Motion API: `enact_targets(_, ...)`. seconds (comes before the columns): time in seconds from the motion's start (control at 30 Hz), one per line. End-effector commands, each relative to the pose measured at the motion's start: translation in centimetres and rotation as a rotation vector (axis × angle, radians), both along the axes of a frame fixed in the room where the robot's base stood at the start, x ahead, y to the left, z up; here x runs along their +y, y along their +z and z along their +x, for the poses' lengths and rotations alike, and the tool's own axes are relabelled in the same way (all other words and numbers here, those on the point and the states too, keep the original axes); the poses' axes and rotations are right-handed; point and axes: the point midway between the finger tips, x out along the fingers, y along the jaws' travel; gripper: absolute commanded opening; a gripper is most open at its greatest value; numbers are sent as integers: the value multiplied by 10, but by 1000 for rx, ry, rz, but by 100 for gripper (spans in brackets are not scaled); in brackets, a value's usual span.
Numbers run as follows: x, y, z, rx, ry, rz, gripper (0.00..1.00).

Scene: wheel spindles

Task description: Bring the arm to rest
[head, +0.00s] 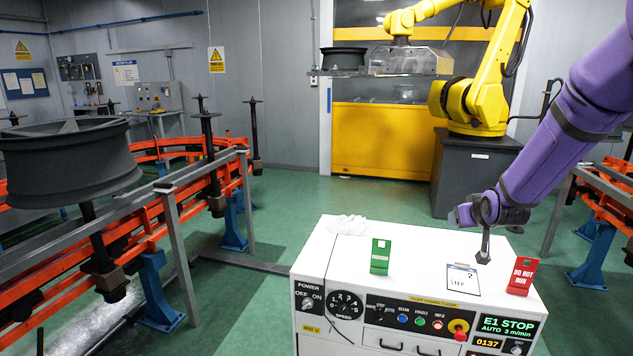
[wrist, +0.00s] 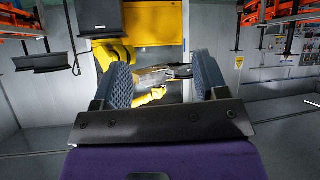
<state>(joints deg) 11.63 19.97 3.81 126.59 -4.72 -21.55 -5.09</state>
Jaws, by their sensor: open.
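My purple arm comes in from the right in the head view. My gripper (head: 483,258) is low over the white control cabinet's top (head: 345,255), at the upper right of the step card (head: 463,280). I cannot tell whether its tip touches the top. In the wrist view my gripper (wrist: 163,80) shows two dark ridged fingers wide apart with nothing held between them. Beyond the fingers the wrist view shows the yellow robot, tilted and partly hidden.
A green sign (head: 380,256) and a red "do not run" sign (head: 521,276) stand on the cabinet near my gripper. White crumpled material (head: 348,225) lies at its back left. A dark wheel (head: 68,162) sits on a spindle at left, by orange rails. A yellow robot (head: 470,100) stands behind.

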Motion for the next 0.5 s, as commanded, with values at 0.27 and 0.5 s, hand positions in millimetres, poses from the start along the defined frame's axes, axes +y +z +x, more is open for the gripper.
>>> enact_targets(0.27,24,72,-66,100,-2,5,67)
enact_targets(0.5,42,118,-135,190,-8,21,67)
